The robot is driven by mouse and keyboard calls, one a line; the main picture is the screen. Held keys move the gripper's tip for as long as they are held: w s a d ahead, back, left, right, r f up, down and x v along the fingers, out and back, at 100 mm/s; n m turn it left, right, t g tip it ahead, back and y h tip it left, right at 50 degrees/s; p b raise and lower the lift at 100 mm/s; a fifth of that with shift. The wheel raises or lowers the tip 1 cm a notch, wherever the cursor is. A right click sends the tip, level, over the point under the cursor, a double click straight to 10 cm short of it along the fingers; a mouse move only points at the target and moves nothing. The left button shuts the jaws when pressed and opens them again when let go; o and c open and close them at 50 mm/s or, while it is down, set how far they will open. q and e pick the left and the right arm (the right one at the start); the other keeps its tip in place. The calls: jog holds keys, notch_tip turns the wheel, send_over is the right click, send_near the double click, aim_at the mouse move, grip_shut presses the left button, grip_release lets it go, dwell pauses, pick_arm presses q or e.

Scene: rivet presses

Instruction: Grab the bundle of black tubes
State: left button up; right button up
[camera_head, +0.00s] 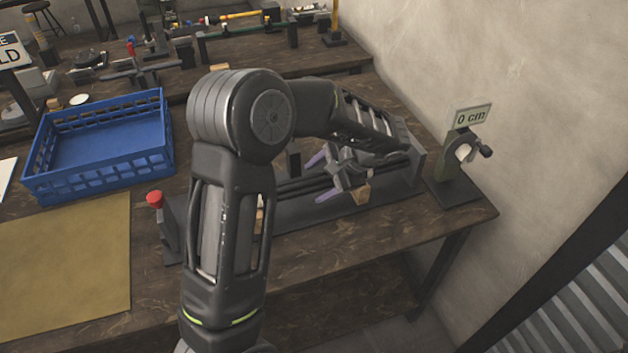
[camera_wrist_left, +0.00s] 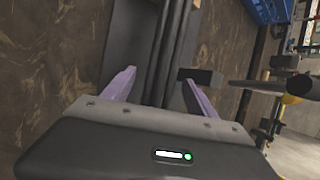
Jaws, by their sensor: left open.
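The bundle of black tubes (camera_head: 291,187) lies lengthwise on a dark grey base on the table, partly hidden by my left arm in the head view. In the left wrist view the tubes (camera_wrist_left: 173,50) run up the picture between my two purple fingers. My left gripper (camera_head: 322,177) is open, with one finger on each side of the bundle. It also shows in the left wrist view (camera_wrist_left: 158,88). I cannot tell whether the fingers touch the tubes. My right gripper is not in view.
A blue crate (camera_head: 100,148) and a tan mat (camera_head: 66,260) are on the left of the table. A red-topped post (camera_head: 157,205) stands near the base's left end. A dark block (camera_wrist_left: 201,76) is beside the tubes.

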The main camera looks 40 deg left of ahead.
pick_arm(q)
jog(key=shift+f, duration=0.1)
jog(key=shift+c, duration=0.5)
grip_shut()
dwell(0.6)
